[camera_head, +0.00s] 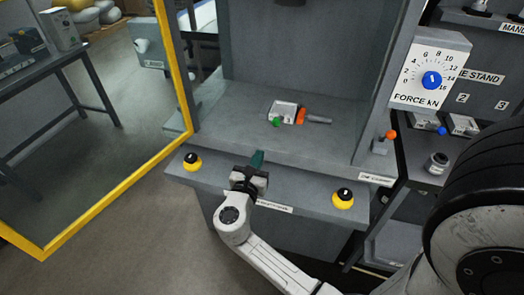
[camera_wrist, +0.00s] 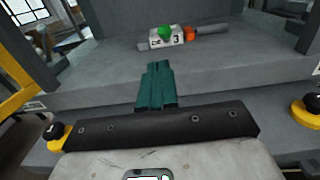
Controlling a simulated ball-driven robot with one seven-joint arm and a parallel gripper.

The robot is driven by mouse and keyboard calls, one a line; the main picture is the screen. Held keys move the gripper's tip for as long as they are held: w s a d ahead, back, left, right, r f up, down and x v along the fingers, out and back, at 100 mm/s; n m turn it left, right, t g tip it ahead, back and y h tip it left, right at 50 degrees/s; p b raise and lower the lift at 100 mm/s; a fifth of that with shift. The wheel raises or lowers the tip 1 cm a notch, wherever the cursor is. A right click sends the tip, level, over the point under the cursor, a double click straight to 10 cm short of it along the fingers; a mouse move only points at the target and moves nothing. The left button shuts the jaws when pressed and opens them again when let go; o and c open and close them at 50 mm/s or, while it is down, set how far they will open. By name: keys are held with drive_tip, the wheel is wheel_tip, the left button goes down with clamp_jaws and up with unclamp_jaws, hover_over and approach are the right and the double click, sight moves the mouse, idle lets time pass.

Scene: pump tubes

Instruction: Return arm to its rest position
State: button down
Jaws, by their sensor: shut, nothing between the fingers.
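My gripper (camera_head: 257,158) is at the front edge of the grey press bench, between two yellow buttons. Its teal fingers also show in the wrist view (camera_wrist: 157,68); they are together with nothing between them. They point toward the bench surface. My arm reaches in from the lower right of the head view.
On the bench (camera_head: 230,130) lies a small white block (camera_head: 284,112) marked 3, with green and orange parts and a grey rod (camera_head: 318,120). Yellow buttons (camera_head: 192,162) and (camera_head: 343,198) flank the gripper. A yellow-framed guard (camera_head: 178,70) stands left; a force dial (camera_head: 430,78) right.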

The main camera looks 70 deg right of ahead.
drive_tip(key=shift+a, duration=0.35)
drive_tip(key=s+a+f+m+g+y, duration=0.1)
drive_tip(key=s+a+f+m+y, duration=0.75)
drive_tip(key=m, duration=0.55)
drive_tip(key=s+a+f+m+y, duration=0.1)
drive_tip(key=a+m+y, duration=0.1)
drive_tip(key=a+y, duration=0.2)
drive_tip(key=s+a+f+m+y, duration=0.1)
drive_tip(key=a+y, duration=0.4)
drive_tip(key=a, duration=0.5)
drive_tip(key=shift+s+f+m, duration=0.4)
drive_tip(key=shift+s+m, duration=0.3)
drive_tip(key=shift+m, duration=0.5)
